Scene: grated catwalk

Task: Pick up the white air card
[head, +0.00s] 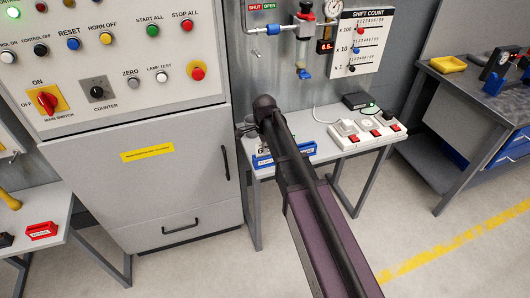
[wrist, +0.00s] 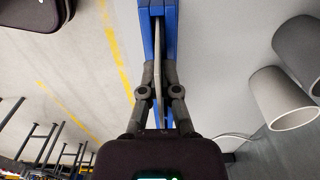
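In the wrist view a thin pale card (wrist: 158,50), seen almost edge-on, stands between the fingers of my gripper (wrist: 160,72). This looks like the white air card, but its face and lettering are turned away. The fingers are drawn close together on its two sides and look shut on it. A blue holder (wrist: 145,35) lies behind and around the card. In the head view the blue holder (head: 268,162) sits on the small grey table, and my arm covers the fingertips and most of the card.
The table also bears a white strip with red switches (head: 368,134) and a black box (head: 358,100). A control cabinet (head: 165,175) stands close on the left. In the wrist view two grey cylinders (wrist: 282,98) lie to the right. The floor in front is clear.

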